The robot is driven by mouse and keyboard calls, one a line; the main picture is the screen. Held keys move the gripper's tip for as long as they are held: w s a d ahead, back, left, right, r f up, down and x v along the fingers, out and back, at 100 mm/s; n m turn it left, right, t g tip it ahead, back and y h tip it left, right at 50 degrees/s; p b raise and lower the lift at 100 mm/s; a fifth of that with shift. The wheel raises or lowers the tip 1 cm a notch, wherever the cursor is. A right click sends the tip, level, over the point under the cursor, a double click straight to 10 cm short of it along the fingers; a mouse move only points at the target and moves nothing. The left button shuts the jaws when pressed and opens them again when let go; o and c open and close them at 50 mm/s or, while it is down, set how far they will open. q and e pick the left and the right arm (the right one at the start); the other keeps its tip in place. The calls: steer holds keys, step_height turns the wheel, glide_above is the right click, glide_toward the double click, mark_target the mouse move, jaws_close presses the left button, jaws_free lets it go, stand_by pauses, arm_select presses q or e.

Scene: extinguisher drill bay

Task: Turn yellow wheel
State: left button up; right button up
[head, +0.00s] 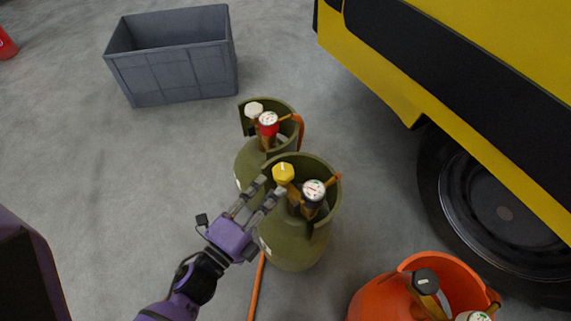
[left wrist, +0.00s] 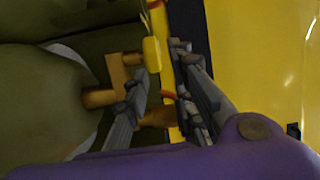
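The yellow wheel (head: 283,172) sits on the brass valve of the nearer olive-green cylinder (head: 296,245), inside its collar. It also shows in the left wrist view (left wrist: 152,52). My left gripper (head: 270,186) is just to the lower left of the wheel, fingers pointing toward it. In the left wrist view the fingers (left wrist: 161,62) are apart with a visible gap, and the wheel is by the tip of the left-hand finger. I cannot tell whether they touch. The wheel does not look gripped. My right gripper is not in view.
A black-rimmed gauge (head: 313,190) is beside the wheel. Behind stands another green cylinder with a white wheel (head: 254,109) and red gauge (head: 269,121). An orange cylinder (head: 381,301) is at front right, a yellow vehicle (head: 460,105) at right, a grey crate (head: 172,80) at back left.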

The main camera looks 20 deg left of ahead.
mark_target(277, 180)
arm_select(q)
steer(key=shift+w+a+f+y, duration=0.25)
steer(key=shift+f+y, duration=0.05)
steer(key=shift+f, duration=0.05)
steer(key=b+x, duration=0.1)
steer(key=x, duration=0.6)
steer(key=shift+w, duration=0.2)
steer(key=shift+c, duration=0.5)
jaws_close()
